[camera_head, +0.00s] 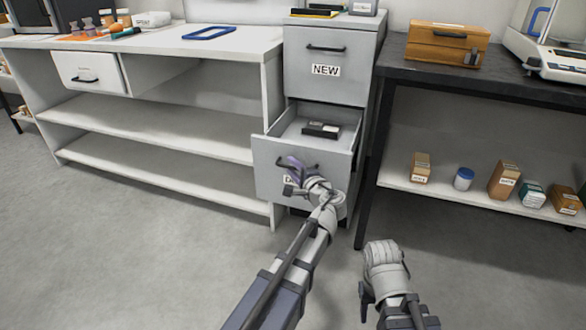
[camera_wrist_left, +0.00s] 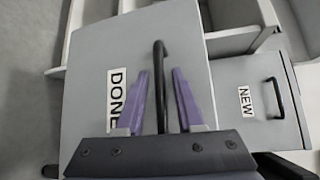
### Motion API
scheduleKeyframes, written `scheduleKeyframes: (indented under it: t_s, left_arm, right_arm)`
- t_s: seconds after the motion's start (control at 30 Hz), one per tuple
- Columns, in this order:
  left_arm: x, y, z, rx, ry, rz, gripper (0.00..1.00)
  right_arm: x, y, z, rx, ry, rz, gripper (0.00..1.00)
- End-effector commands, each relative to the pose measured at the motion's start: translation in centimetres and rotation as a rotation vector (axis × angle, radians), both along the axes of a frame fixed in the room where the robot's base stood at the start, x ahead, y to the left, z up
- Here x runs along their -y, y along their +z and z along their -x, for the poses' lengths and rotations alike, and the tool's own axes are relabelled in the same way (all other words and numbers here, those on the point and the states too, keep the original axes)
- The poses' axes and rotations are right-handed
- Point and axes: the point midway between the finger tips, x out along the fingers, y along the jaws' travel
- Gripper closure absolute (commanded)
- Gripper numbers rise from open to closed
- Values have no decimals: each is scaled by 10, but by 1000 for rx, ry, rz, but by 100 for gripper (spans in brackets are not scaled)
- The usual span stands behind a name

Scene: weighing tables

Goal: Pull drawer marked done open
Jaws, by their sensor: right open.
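The lower drawer (camera_head: 300,160) of the grey cabinet stands pulled out. Its DONE label (camera_wrist_left: 115,100) is readable in the left wrist view, while my left gripper hides most of it in the head view. A dark box (camera_head: 321,129) lies inside the drawer. My left gripper (camera_head: 293,176) is at the drawer's front. In the left wrist view, its purple fingers (camera_wrist_left: 162,95) stand on either side of the black handle (camera_wrist_left: 159,62); whether they press on it is unclear. My right gripper (camera_head: 383,258) is open and empty, low at the right, apart from the cabinet.
The NEW drawer (camera_head: 322,80) above is shut. A white shelf unit (camera_head: 150,125) stands left of the cabinet. A dark table (camera_head: 395,75) with a wooden box (camera_head: 447,45) and a scale (camera_head: 550,45) stands right. The floor in front is clear.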

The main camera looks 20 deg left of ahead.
Motion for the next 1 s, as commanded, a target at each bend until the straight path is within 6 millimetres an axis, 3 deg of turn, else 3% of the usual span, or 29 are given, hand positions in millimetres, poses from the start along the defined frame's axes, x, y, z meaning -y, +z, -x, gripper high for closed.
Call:
scheduleKeyframes:
  t_s: [0.37, 0.7, 1.0]
  left_arm:
    - [3, 1, 4, 0, 0, 0, 55]
    - [38, 9, 42, 0, -2, 0, 55]
    - [53, 12, 56, 0, 0, 0, 55]
  right_arm:
    - [0, 1, 0, 0, 0, 0, 50]
    - [0, 9, 0, -1, 0, 0, 50]
    - [0, 11, 0, -1, 0, 0, 50]
